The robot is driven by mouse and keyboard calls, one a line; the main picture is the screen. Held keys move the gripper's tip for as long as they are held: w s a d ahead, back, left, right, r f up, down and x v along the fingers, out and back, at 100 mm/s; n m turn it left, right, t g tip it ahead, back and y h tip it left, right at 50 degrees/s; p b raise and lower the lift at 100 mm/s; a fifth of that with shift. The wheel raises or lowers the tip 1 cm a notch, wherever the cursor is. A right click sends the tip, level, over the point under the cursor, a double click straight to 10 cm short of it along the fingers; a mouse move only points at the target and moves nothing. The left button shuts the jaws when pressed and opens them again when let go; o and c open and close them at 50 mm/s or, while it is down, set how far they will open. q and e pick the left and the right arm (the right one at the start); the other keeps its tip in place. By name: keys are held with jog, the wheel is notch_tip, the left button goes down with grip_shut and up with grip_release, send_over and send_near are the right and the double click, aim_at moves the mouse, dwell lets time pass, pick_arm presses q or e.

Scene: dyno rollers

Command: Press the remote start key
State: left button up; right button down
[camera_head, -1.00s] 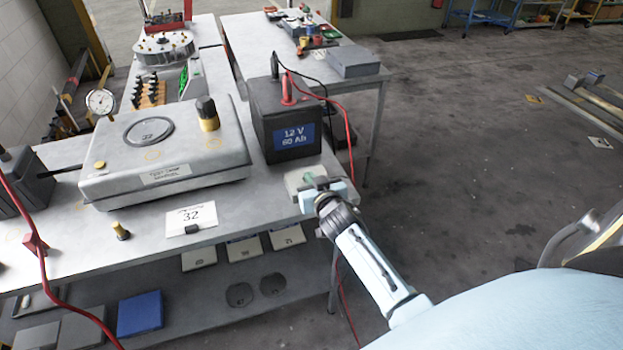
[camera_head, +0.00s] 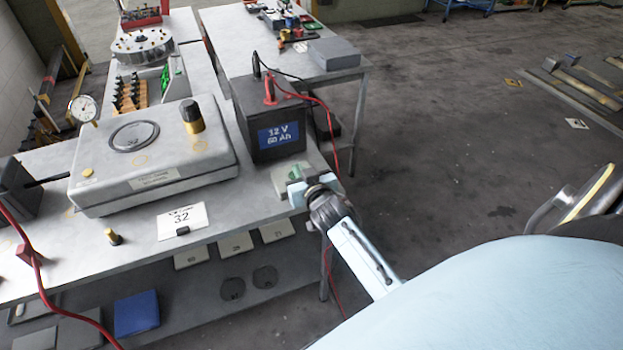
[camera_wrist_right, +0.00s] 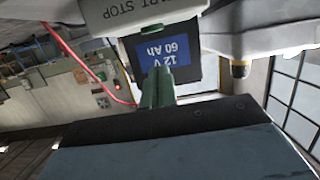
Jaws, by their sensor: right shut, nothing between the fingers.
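A pale box (camera_wrist_right: 140,12), lettered "...ART STOP" with its first letters cut off, lies at the top edge of the right wrist view. In the head view a pale box (camera_head: 281,184) sits at the right corner of the near bench, in front of the battery. My right gripper (camera_head: 297,174) is over this box, partly covering it. Its green fingers (camera_wrist_right: 158,86) are shut and empty, just below the lettered box in the wrist picture. The start key cannot be made out clearly, and contact cannot be told. My left gripper is not in view.
The 12 V battery (camera_head: 270,115) stands just behind the box, with a red cable (camera_head: 325,105) at its right. A large grey tester (camera_head: 155,160) and a card marked 32 (camera_head: 182,221) are to the left. Open floor (camera_head: 470,130) lies right of the bench.

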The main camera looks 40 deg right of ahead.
jog(key=v, duration=0.8)
jog(key=shift+w+r, duration=0.1)
jog(key=shift+w, duration=0.05)
dwell(0.5)
jog(key=s+a+f+n+g+y+b, duration=0.15)
jog(key=s+f, duration=0.25)
jog(key=f, duration=0.6)
jog(key=s+a+f+g+y+b, duration=0.1)
jog(key=s+a+f+g, duration=0.3)
jog(key=f, duration=0.6)
jog(key=s+a+f+n+g+y+b, duration=0.1)
jog(key=s+f, duration=0.4)
jog(key=f, duration=0.6)
jog(key=s+f+g+b, duration=0.1)
jog(key=s+f+g, duration=0.1)
jog(key=s+f, duration=0.3)
jog(key=s+f+n+g+b, duration=0.1)
jog(key=s+f+g, duration=0.2)
jog(key=s, duration=1.1)
jog(key=s+f+n+g+b, duration=0.1)
jog(key=s+f+g, duration=0.1)
jog(key=s+f, duration=0.7)
jog(key=shift+s+d, duration=0.15)
jog(key=shift+s, duration=0.2)
